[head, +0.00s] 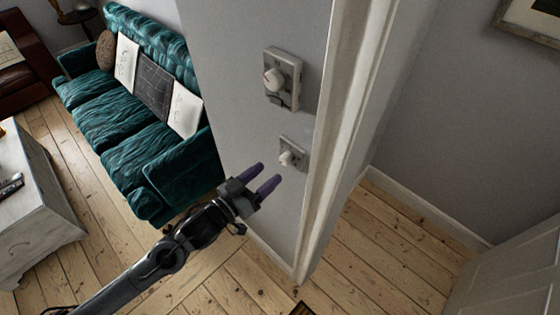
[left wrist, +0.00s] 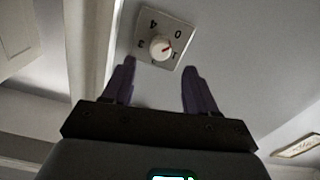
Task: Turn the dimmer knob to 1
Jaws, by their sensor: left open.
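The dimmer knob (head: 286,158) is a small white knob on a square grey plate (head: 301,147), the lower of two fittings on the wall. In the left wrist view the knob (left wrist: 158,47) shows with 4, 0, 1 and 3 printed around it. Its red mark lies on the side toward 0 and 1; the exact setting is hard to tell. My left gripper (head: 270,172) is open and empty, its purple fingers pointing at the plate. In the left wrist view the fingertips (left wrist: 158,65) stand apart on either side below the knob, not visibly touching it. My right gripper is not in view.
A larger wall fitting (head: 285,70) with a knob sits above the dimmer. A white door frame (head: 345,130) stands just right of both. A teal sofa (head: 110,115) and a whitish table (head: 35,205) stand at left. Floorboards below are mostly clear.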

